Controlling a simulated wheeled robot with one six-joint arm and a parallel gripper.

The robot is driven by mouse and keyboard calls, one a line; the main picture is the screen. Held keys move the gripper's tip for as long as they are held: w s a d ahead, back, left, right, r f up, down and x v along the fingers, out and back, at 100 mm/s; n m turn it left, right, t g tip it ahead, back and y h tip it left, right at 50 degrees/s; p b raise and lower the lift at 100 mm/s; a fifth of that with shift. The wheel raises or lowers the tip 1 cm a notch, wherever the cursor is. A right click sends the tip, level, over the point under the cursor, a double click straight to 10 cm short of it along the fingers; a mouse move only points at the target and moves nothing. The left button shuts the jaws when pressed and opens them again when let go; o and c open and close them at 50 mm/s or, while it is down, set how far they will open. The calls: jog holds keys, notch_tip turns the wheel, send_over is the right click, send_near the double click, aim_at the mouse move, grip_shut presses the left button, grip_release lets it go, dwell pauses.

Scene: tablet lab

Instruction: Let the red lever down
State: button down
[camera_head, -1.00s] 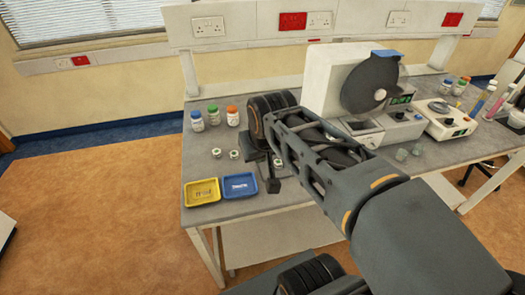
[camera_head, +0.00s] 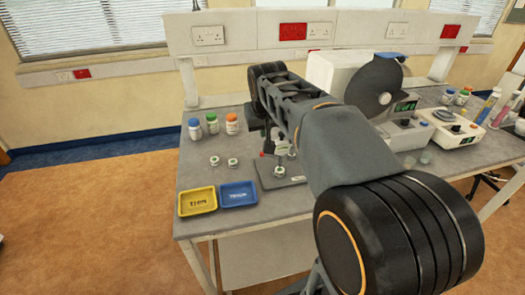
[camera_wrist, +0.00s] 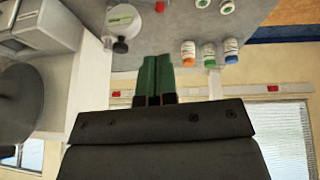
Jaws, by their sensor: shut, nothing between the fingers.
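A small press-like device stands on a dark base plate (camera_head: 268,181) on the bench, partly behind my arm. A small reddish part beside it looks like the red lever, but its angle is unclear. In the wrist view a red knob (camera_wrist: 160,7) shows at the top edge, next to a round white part (camera_wrist: 124,20) with a black knob (camera_wrist: 120,46). My gripper (camera_wrist: 155,58) has its green fingers together and empty. In the picture, the red knob lies above the fingertips, apart from them. In the head view my arm hides most of the gripper.
A yellow tray (camera_head: 197,202) and a blue tray (camera_head: 239,194) sit at the bench's front left. Several capped bottles (camera_head: 212,124) and two small white pieces (camera_head: 214,161) stand behind them. A white machine with a dark disc (camera_head: 374,86) and a scale (camera_head: 448,127) are right.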

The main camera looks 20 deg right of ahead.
jog(key=p+x, duration=0.1)
jog(key=x, duration=1.2)
jog(key=shift+f, duration=0.2)
